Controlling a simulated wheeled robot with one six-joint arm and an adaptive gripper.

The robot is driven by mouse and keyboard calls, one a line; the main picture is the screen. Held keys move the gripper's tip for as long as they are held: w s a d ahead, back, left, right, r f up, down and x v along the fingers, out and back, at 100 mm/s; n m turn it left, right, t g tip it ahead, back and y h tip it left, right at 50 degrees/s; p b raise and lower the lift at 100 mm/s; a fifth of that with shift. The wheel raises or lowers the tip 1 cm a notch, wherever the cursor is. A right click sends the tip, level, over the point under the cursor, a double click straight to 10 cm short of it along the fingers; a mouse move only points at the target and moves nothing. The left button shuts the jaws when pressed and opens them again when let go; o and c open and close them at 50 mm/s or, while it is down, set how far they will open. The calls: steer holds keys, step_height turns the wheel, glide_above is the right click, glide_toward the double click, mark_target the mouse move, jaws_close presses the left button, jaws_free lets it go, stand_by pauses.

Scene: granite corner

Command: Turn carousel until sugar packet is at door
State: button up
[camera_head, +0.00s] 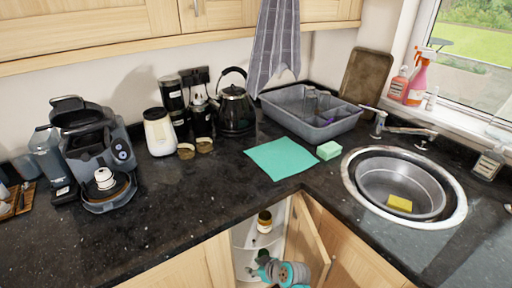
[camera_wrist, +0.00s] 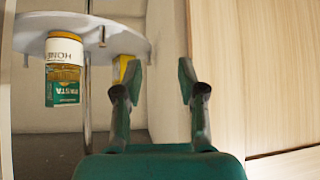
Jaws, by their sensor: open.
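The carousel is a white round shelf unit inside the open corner cupboard; its upper shelf (camera_head: 257,240) shows in the head view. The shelf edge (camera_wrist: 95,28) also shows in the wrist view, with a metal post below it. A yellow item (camera_wrist: 124,66) is partly hidden behind the left finger. I cannot identify a sugar packet. My gripper (camera_wrist: 160,78) is open and empty by the carousel; it shows low in the head view (camera_head: 262,264).
The wooden cupboard door (camera_head: 308,232) stands open, right of my gripper. Its pale wood panel (camera_wrist: 255,70) fills the right of the wrist view. The dark worktop (camera_head: 205,210) overhangs the cupboard. The sink (camera_head: 455,207) is to the right.

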steer(key=s+d+f+m+t+h, duration=0.1)
steer(key=s+d+f+m, duration=0.1)
steer(key=s+d, duration=0.35)
steer(key=s+d+f+m+t+h, duration=0.1)
steer(key=s+d+f, duration=0.15)
steer(key=s, duration=0.65)
steer(key=s+d+r+m+t+h, duration=0.1)
steer(key=s+d, duration=0.2)
steer(key=s, duration=0.4)
steer(key=s+d+r+m+t+h, duration=0.1)
steer(key=s+d+r+m, duration=0.15)
steer(key=s, duration=0.45)
steer(key=s+d+r+m+t+h, duration=0.1)
steer(key=s+d+r+t, duration=0.1)
steer(key=s+r, duration=0.8)
steer(key=s+d+r+m+t+h, duration=0.1)
steer(key=s+d+r+t, duration=0.1)
steer(key=s+r, duration=0.8)
step_height(320, 180, up, 4)
steer(key=shift+s+d+r, duration=0.15)
steer(key=shift+s+d, duration=0.05)
steer(key=shift+d, duration=0.45)
steer(key=shift+m, duration=0.25)
